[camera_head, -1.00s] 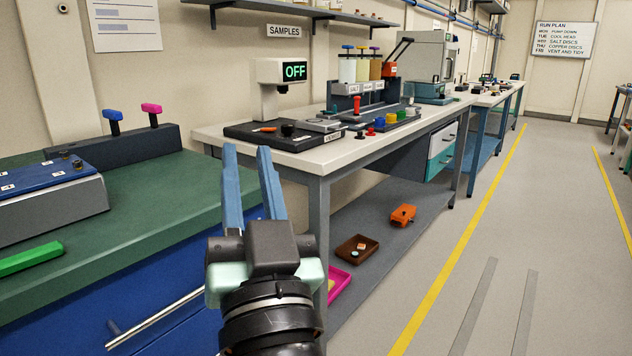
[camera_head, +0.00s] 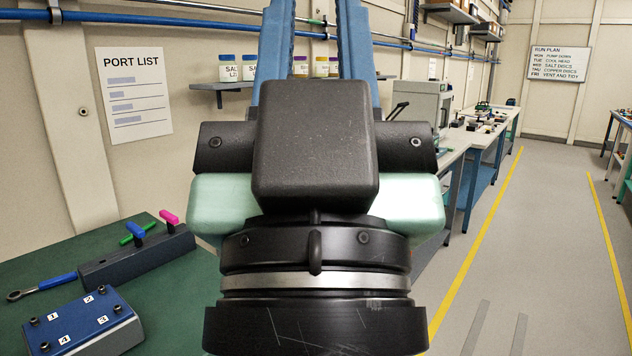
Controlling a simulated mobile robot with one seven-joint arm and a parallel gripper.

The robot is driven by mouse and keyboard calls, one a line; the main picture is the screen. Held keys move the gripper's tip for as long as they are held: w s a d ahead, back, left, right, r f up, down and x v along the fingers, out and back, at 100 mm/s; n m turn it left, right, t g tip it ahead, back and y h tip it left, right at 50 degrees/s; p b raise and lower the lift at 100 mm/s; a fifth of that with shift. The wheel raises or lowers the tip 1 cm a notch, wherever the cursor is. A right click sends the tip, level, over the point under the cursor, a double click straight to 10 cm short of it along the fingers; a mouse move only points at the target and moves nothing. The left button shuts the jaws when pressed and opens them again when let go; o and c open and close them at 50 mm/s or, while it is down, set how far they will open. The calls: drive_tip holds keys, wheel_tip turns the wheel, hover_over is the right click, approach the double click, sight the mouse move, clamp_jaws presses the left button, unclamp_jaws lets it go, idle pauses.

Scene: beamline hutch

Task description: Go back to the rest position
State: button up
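My gripper (camera_head: 315,15) is raised close in front of the camera and fills the middle of the view. Its two blue fingers point up and stand apart, with the wall and shelf jars showing between them. Nothing shows between the fingers. Their very tips reach the top edge of the picture. My gripper is above and to the right of the green bench top (camera_head: 190,310), touching nothing that I can see. It hides most of the white sample bench behind it.
On the green bench are a dark block (camera_head: 140,255) with blue and pink handles, a blue numbered box (camera_head: 85,325) and a blue-handled tool (camera_head: 45,284). A shelf (camera_head: 215,88) with jars is behind my gripper. The floor (camera_head: 530,250) at right is clear.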

wheel_tip(320, 180, up, 15)
drive_tip(key=p, duration=1.2)
drive_tip(key=shift+p, duration=0.35)
